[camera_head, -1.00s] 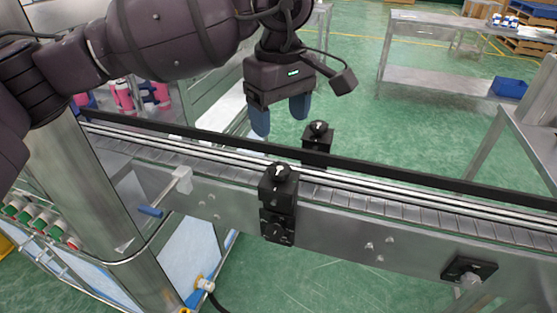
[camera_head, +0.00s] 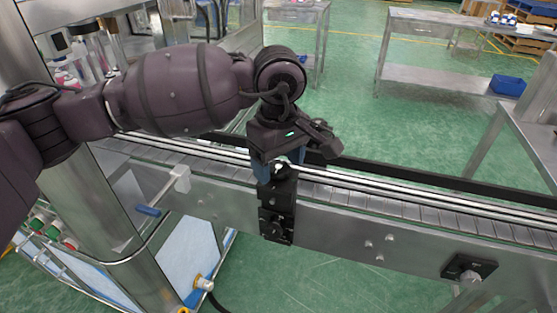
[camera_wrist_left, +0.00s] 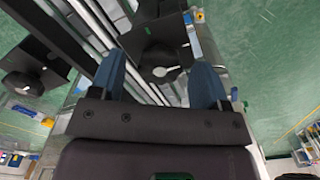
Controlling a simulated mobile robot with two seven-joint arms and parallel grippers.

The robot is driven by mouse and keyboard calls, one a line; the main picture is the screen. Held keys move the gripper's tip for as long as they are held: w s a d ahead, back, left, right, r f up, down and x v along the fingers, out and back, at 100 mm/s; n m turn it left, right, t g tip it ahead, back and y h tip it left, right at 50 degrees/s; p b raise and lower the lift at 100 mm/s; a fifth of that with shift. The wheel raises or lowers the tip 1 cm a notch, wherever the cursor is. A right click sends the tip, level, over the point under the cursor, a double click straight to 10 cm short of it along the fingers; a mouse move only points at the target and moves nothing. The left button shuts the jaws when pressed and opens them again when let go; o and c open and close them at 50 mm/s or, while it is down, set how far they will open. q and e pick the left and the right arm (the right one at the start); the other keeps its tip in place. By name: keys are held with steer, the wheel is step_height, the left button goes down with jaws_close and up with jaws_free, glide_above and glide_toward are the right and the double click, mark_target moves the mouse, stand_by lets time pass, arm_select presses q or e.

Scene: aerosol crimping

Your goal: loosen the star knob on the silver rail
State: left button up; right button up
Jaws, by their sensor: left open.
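A black star knob (camera_head: 280,168) with a white mark tops a black clamp block (camera_head: 278,208) on the near side of the conveyor, beside the silver rail (camera_head: 390,189). My left gripper (camera_head: 281,168) is open, pointing down, with its blue fingers at either side of this knob. In the left wrist view the knob (camera_wrist_left: 161,70) shows between the two fingers (camera_wrist_left: 160,64); I cannot tell whether they touch it. My right gripper is not in view.
The conveyor belt (camera_head: 435,213) runs across the view, with a black rail (camera_head: 430,183) on its far side. A grey bracket with a blue-tipped rod (camera_head: 180,180) sticks out left of the clamp. A steel column (camera_head: 110,215) stands at left.

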arm_select(q)
steer(key=c, duration=0.9)
steer(key=shift+c, duration=0.2)
